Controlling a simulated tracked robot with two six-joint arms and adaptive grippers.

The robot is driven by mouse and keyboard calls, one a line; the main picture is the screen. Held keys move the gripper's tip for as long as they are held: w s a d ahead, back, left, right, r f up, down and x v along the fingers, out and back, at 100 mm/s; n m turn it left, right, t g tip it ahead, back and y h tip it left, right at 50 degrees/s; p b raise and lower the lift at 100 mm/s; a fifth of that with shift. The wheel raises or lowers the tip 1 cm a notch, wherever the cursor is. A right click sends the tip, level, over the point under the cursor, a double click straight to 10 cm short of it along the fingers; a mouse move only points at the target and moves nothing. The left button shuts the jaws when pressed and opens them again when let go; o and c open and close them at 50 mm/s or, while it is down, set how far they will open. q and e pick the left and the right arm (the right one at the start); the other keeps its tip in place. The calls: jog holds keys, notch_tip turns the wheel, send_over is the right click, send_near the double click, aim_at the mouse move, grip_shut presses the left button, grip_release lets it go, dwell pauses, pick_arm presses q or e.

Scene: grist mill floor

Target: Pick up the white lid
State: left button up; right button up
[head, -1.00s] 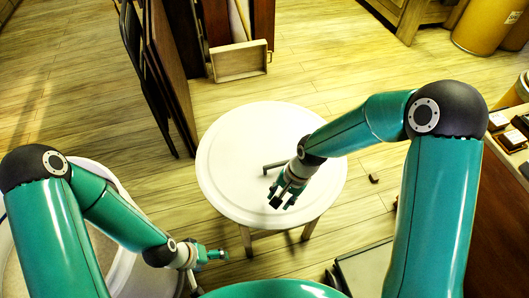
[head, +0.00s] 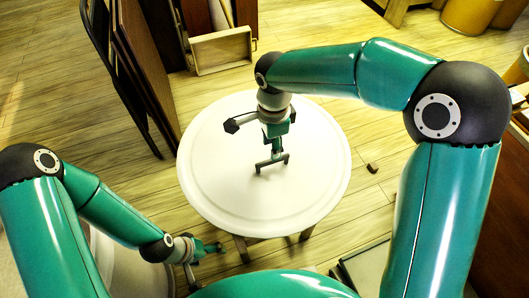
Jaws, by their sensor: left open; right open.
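The white lid (head: 215,180) is a large round disc with a raised rim. It lies flat on a wooden stand, whose legs (head: 241,248) show below it. A dark bar-shaped handle (head: 271,162) appears to stand near the lid's middle. My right gripper (head: 256,138) is open and points down over the lid, close to the handle. It partly overlaps the handle in this view, so I cannot tell whether they touch. My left gripper (head: 215,249) is open and low at the left front, beside the stand and apart from the lid.
A shallow wooden tray (head: 222,50) and leaning dark panels (head: 150,70) stand behind the lid. A pale round tub (head: 125,268) is under my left arm. A small dark block (head: 372,168) lies on the floor to the right. A yellow-brown drum (head: 468,15) stands far right.

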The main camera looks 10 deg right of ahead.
aim_at(264, 148)
notch_tip(264, 148, down, 3)
jog(key=shift+r, duration=0.1)
jog(key=shift+w+d+f+b, duration=0.15)
jog(key=shift+f+b, duration=0.1)
jog(key=shift+f, duration=1.1)
jog(key=shift+w+d+f+b, duration=0.15)
jog(key=shift+f+b, duration=0.1)
jog(key=shift+f, duration=1.05)
jog(key=shift+a, duration=0.1)
jog(key=shift+c, duration=0.4)
grip_shut()
jog(key=shift+r, duration=0.15)
